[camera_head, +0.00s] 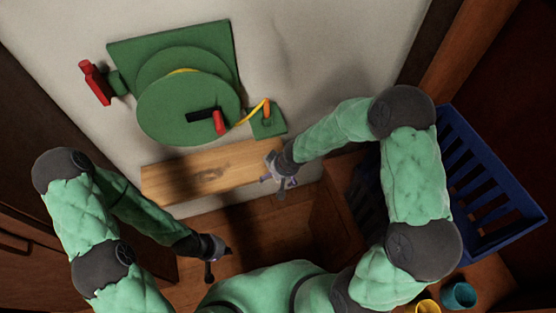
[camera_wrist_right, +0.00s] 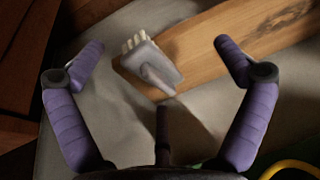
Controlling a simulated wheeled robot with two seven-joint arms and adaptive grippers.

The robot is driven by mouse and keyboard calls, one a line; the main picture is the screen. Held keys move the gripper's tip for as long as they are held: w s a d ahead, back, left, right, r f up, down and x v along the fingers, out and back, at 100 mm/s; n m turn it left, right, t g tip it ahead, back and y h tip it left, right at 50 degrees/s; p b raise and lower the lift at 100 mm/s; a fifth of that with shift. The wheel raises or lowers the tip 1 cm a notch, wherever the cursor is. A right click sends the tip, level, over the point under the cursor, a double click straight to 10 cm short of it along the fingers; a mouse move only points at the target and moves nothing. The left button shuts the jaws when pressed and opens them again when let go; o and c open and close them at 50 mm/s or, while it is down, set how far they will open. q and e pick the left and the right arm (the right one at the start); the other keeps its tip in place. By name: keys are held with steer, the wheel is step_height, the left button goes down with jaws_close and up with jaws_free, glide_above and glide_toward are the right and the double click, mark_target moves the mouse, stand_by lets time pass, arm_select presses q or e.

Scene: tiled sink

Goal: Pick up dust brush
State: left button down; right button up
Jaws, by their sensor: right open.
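The dust brush (camera_wrist_right: 152,66) shows in the right wrist view, grey with pale bristles at one end. It lies at the edge of a wooden board (camera_wrist_right: 225,45), partly over the pale surface. My right gripper (camera_wrist_right: 160,55) is open, with its purple fingers to either side of the brush and apart from it. In the head view my right gripper (camera_head: 277,180) is at the right end of the wooden board (camera_head: 205,172); it hides most of the brush there. My left gripper (camera_head: 217,262) is low at the left, away from the brush; its finger opening is too small to tell.
A green reel (camera_head: 190,108) with a red handle and yellow hose is mounted beyond the board. A blue crate (camera_head: 490,190) stands at the right. A teal cup (camera_head: 459,294) and a yellow cup (camera_head: 427,307) are at the lower right.

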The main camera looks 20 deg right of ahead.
steer(key=shift+t+h, duration=0.5)
steer(key=w+r, duration=0.1)
steer(key=w+d+r, duration=0.2)
steer(key=shift+w+d+r, duration=0.1)
steer(key=shift+w+d, duration=0.15)
steer(key=shift+w, duration=0.15)
steer(key=b+x, duration=0.1)
steer(key=x, duration=0.3)
steer(key=shift+w+b, duration=0.15)
steer(key=shift+b, duration=0.15)
steer(key=shift+d+b+x, duration=0.15)
steer(key=shift+b+x, duration=0.45)
steer(key=shift+x, duration=1.05)
steer(key=shift+d+b+x, duration=0.15)
steer(key=shift+b+x, duration=0.4)
steer(key=shift+x, duration=1.05)
arm_select(q)
steer(key=x, duration=0.3)
steer(key=shift+w+a+f, duration=0.15)
steer(key=shift+w+f, duration=0.1)
steer(key=shift+f, duration=0.1)
arm_select(e)
steer(key=c, duration=1.3)
